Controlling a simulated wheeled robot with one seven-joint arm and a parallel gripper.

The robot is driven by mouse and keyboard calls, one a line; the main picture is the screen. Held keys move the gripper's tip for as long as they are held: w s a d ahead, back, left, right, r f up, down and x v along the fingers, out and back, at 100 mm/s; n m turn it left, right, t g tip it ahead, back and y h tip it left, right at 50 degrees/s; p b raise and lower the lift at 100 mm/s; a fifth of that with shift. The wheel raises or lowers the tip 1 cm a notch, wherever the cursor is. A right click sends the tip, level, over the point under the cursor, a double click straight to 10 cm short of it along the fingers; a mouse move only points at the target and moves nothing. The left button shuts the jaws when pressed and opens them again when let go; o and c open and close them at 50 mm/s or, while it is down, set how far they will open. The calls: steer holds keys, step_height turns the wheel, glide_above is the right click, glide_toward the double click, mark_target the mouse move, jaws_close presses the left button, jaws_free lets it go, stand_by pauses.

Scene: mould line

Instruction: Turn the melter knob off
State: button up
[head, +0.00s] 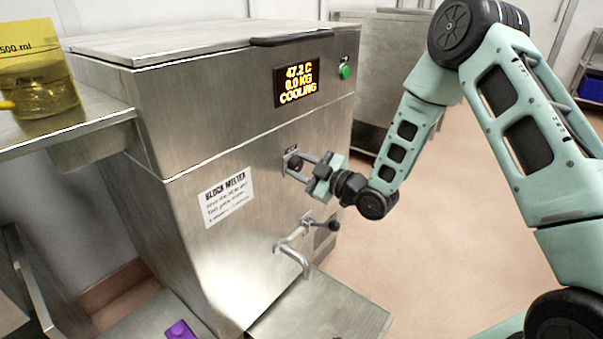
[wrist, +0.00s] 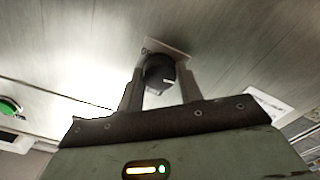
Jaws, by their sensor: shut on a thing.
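The block melter (head: 180,130) is a tall steel cabinet with a lid. Its display (head: 297,82) reads 47.2 C, 0.0 KG, COOLING. The black melter knob (head: 295,164) sits on the front face below the display, on a small pale plate. In the wrist view the knob (wrist: 159,72) stands between my two fingers, with a light mark on its side. My gripper (head: 303,166) reaches the knob from the right and is shut on it. The knob's label is mostly hidden, so I cannot read its setting.
A green button (head: 345,72) is right of the display. A tap with a black-ended lever (head: 292,255) sticks out below my gripper, above a steel shelf (head: 330,310). A yellow measuring jug (head: 38,80) stands on the left counter. A purple item (head: 181,330) lies at the bottom. Floor to the right is clear.

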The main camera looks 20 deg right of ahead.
steer(key=shift+f+n+b, duration=0.15)
steer(key=shift+n+b, duration=1.4)
steer(key=shift+n, duration=0.65)
steer(key=o, duration=1)
steer(key=p+v, duration=0.3)
steer(key=v, duration=1.4)
steer(key=shift+s, duration=0.25)
steer(key=shift+d, duration=0.15)
